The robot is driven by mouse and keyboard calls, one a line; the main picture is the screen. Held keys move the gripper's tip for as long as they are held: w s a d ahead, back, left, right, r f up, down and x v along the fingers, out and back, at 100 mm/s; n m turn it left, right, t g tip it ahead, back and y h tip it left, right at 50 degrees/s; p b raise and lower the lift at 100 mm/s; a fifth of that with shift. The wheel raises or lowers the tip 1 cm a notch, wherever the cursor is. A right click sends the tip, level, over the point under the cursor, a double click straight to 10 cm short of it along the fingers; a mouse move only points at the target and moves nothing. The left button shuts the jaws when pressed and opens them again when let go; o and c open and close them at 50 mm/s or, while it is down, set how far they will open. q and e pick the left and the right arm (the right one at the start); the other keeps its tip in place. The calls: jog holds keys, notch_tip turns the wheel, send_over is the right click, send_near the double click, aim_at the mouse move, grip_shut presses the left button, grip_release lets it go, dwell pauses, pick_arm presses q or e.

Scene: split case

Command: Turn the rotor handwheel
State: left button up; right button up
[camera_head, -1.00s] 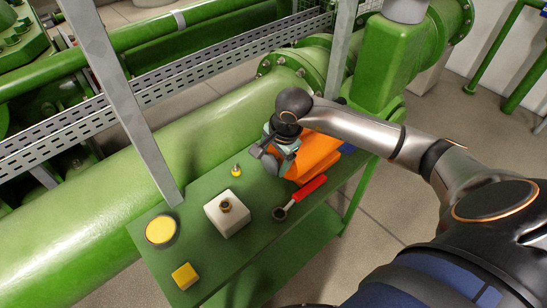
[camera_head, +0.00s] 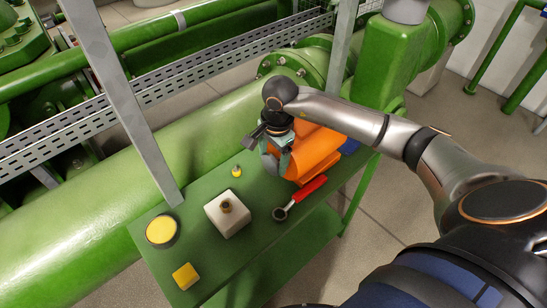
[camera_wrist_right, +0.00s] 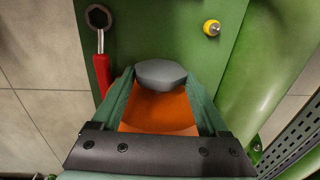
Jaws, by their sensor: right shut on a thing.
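My right gripper (camera_head: 275,158) is at the left end of an orange housing (camera_head: 317,152) on the green bench. In the right wrist view, its two green-padded fingers stand either side of a grey faceted piece (camera_wrist_right: 160,72), with orange surface below it. The jaws are shut on this piece, which looks like the handwheel. My left gripper is not in view.
A red-handled ring wrench (camera_head: 302,197) lies just in front of the housing. A white block (camera_head: 227,214), a small yellow fitting (camera_head: 237,171), a yellow round disc (camera_head: 161,230) and a yellow block (camera_head: 185,276) stand on the bench (camera_head: 260,250). A large green pipe (camera_head: 110,215) runs behind.

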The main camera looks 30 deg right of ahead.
jog(key=shift+w+g+b, duration=0.35)
jog(key=shift+g+b, duration=0.05)
jog(key=shift+g, duration=0.8)
jog(key=shift+w+g+h+b, duration=0.2)
jog(key=shift+g+h+b, duration=0.2)
jog(key=shift+g+b, duration=0.75)
jog(key=shift+g, duration=0.35)
jog(key=o, duration=1.2)
jog(key=shift+o, duration=0.2)
jog(key=shift+w+a+r, duration=0.1)
jog(key=shift+w+r, duration=0.05)
jog(key=shift+r, duration=0.1)
jog(key=p+v, duration=0.1)
jog(key=v, duration=1)
jog(key=shift+r, duration=0.4)
